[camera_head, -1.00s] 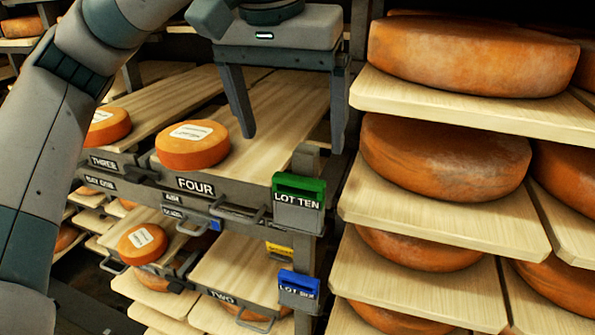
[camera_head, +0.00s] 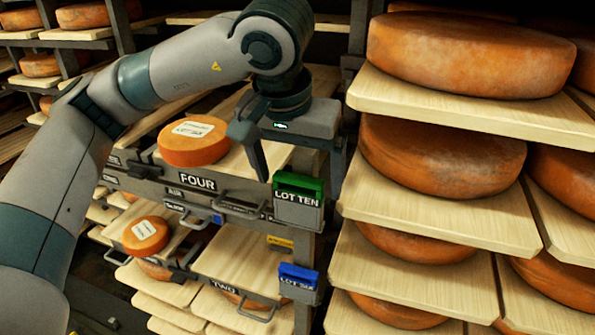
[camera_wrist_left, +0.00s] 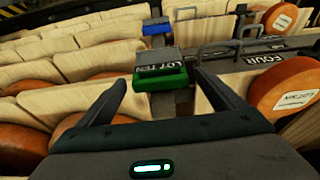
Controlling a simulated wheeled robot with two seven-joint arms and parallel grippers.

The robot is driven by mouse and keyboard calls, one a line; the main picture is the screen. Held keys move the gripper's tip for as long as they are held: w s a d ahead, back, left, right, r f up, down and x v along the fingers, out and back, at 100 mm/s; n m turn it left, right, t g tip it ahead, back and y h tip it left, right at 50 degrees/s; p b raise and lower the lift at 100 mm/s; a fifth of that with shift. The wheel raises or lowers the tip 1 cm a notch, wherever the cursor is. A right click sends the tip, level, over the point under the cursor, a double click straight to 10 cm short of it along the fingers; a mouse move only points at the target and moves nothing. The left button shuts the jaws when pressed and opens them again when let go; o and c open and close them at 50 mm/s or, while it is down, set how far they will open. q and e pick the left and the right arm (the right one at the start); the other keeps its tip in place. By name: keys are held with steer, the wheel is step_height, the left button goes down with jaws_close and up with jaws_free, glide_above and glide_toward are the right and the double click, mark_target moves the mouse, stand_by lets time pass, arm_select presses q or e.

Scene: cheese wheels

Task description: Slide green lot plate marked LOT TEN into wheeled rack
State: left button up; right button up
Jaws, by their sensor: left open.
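The green lot plate marked LOT TEN (camera_head: 308,184) sits upright in a grey holder (camera_head: 298,214) on the rack's front post. It also shows in the left wrist view (camera_wrist_left: 160,79), straight ahead between the fingers. My left gripper (camera_head: 299,188) is open and empty, its fingers pointing down around the plate's left and right sides in the head view. Whether either finger touches the plate I cannot tell. The rack's FOUR shelf (camera_head: 197,182) is just left of the plate. My right gripper is not in view.
A labelled orange cheese wheel (camera_head: 194,145) sits on the FOUR shelf. A blue lot plate (camera_head: 298,272) sits lower on the same post. Another rack of boards (camera_head: 440,208) with large cheese wheels stands close on the right.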

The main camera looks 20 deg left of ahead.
arm_select(q)
steer(key=c, duration=1.2)
steer(key=shift+r+p, duration=1.55)
steer(key=shift+r, duration=2.4)
steer(key=shift+r+p, duration=0.5)
steer(key=shift+r, duration=0.85)
